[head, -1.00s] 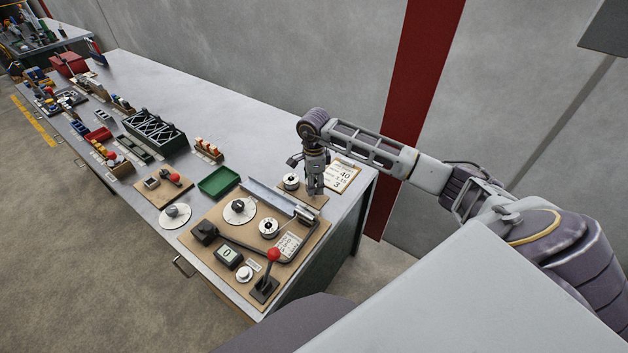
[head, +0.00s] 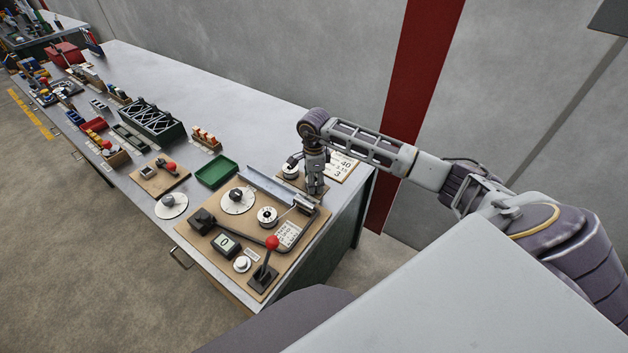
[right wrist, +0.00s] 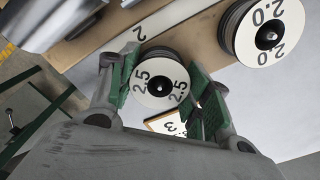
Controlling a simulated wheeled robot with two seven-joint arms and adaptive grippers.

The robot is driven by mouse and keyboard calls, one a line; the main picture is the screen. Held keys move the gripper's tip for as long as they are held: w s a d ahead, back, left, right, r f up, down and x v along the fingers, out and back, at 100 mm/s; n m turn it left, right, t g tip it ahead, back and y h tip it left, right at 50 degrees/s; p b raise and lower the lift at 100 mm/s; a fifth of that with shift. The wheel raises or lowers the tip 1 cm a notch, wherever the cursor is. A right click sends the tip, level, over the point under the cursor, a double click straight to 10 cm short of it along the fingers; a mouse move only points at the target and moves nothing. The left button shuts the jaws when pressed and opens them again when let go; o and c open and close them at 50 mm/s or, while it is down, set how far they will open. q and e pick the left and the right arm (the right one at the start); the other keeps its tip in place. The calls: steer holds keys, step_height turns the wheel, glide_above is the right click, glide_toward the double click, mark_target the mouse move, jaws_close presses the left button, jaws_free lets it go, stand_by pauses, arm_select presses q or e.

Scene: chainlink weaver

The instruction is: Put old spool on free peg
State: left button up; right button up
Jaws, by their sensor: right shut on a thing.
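My right gripper (head: 316,188) is over the small tan board at the right end of the bench. In the right wrist view its green-padded fingers (right wrist: 164,90) are shut on a spool marked 2.5 (right wrist: 150,94), one on each side. My left gripper is out of view.
A larger tan board holds a white dial (head: 238,200), another spool (head: 267,217) and a red-knobbed lever (head: 271,243). A green tray (head: 217,171) lies to its left. A number placard (head: 345,167) lies behind my gripper. The bench's back strip is clear.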

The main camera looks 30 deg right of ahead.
steer(key=o, duration=1.3)
steer(key=shift+r, duration=6)
steer(key=shift+s, duration=0.1)
